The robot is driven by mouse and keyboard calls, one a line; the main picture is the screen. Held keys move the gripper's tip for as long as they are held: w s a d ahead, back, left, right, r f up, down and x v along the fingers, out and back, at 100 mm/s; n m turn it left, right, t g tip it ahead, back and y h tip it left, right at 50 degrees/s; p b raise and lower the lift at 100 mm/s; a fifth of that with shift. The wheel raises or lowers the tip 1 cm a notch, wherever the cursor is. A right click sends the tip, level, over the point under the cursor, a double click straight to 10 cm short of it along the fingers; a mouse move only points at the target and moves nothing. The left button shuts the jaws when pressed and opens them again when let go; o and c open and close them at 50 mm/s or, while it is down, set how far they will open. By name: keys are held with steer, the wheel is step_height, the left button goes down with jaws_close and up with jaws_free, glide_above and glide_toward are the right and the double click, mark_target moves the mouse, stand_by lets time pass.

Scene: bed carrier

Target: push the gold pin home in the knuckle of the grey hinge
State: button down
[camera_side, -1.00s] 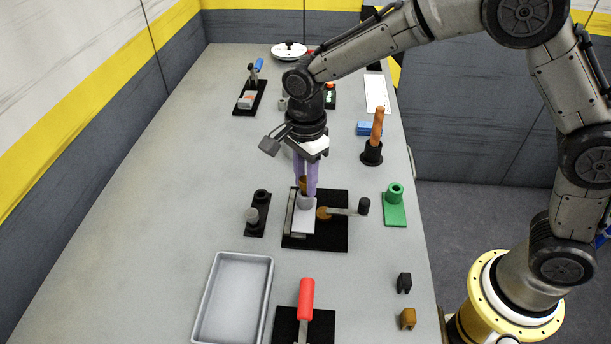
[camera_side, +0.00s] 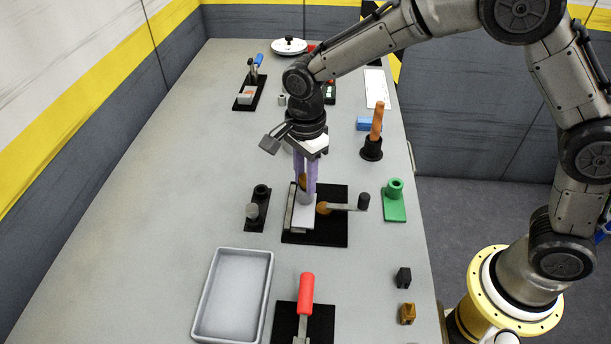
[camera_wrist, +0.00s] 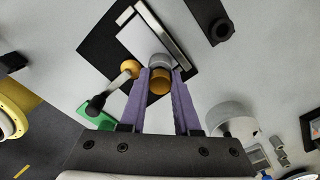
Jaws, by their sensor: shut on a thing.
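The grey hinge (camera_side: 304,214) lies on a black base plate (camera_side: 331,237), with its round grey knuckle (camera_wrist: 160,61) standing up at my fingertips. The gold pin (camera_wrist: 159,83) is between my purple fingers, and a bit of it shows in the side view (camera_side: 302,181). My gripper (camera_side: 307,190) points down, shut on the pin right at the knuckle. The pin meets the knuckle in both views; how deep it sits inside is hidden by the fingers and the knuckle.
A lever with a gold-brown disc (camera_side: 323,208) and black knob (camera_side: 364,201) stands close right of the hinge. A grey tray (camera_side: 203,293) and red-handled tool (camera_side: 307,290) lie in front.

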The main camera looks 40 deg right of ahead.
steer(key=shift+s+f, duration=0.1)
steer(key=shift+f, duration=0.3)
steer(key=c, duration=0.7)
jaws_free()
steer(key=shift+c, duration=0.2)
steer(key=shift+o, duration=1)
steer(key=shift+s+f, duration=0.1)
steer(key=shift+s, duration=0.05)
step_height(320, 180, up, 15)
steer(key=shift+w, duration=0.35)
